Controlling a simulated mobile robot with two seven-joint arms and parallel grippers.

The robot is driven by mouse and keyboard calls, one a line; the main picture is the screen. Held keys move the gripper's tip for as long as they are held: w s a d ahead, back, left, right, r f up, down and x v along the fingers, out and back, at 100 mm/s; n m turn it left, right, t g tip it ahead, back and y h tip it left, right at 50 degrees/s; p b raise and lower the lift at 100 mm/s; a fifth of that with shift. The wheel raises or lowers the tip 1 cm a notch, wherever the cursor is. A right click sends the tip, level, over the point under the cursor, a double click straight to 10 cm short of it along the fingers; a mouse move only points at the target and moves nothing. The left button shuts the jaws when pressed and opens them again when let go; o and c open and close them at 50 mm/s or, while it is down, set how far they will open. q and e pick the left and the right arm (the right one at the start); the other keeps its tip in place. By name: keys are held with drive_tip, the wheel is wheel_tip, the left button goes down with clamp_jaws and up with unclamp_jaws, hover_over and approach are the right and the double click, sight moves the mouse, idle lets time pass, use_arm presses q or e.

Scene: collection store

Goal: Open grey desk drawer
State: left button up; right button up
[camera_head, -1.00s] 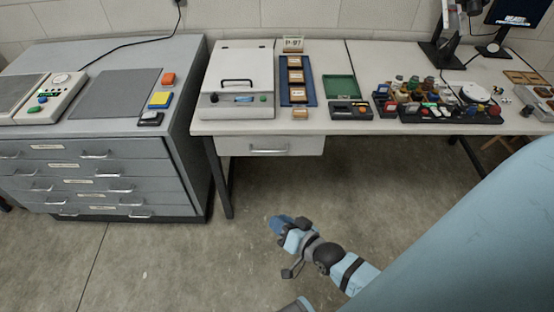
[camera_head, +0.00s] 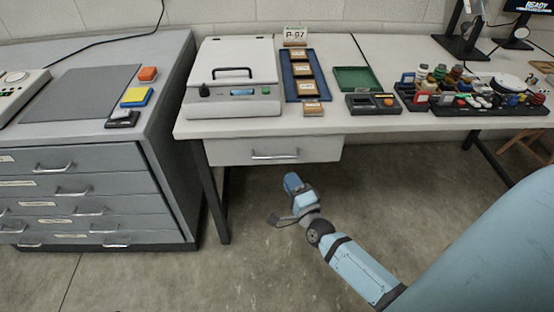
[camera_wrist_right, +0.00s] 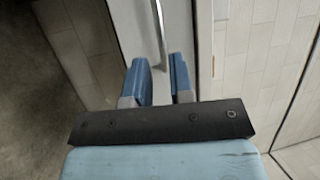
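The grey desk drawer (camera_head: 225,151) hangs under the left end of the white desk and looks closed. Its metal bar handle (camera_head: 275,156) runs across the middle of its front. My right gripper (camera_head: 292,182) is below and slightly right of the handle in the head view, apart from it. In the right wrist view, the two blue fingers (camera_wrist_right: 160,78) stand apart with nothing between them. The handle (camera_wrist_right: 160,35) shows just beyond the fingertips, roughly in line with the gap. My left gripper is not in view.
A grey cabinet of several drawers (camera_head: 75,170) stands left of the desk. A desk leg (camera_head: 212,195) is left of my right arm. The desktop holds a white lidded machine (camera_head: 235,78), a blue tray (camera_head: 288,85) and a green tray (camera_head: 358,78). The floor under the desk is clear.

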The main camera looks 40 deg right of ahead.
sight(277, 157)
drive_tip(key=b+x, duration=0.1)
drive_tip(key=x, duration=0.8)
drive_tip(key=shift+w, duration=0.3)
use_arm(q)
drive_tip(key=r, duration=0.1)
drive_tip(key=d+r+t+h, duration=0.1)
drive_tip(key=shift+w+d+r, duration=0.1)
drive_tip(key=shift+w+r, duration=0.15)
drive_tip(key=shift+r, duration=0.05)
use_arm(e)
clamp_jaws()
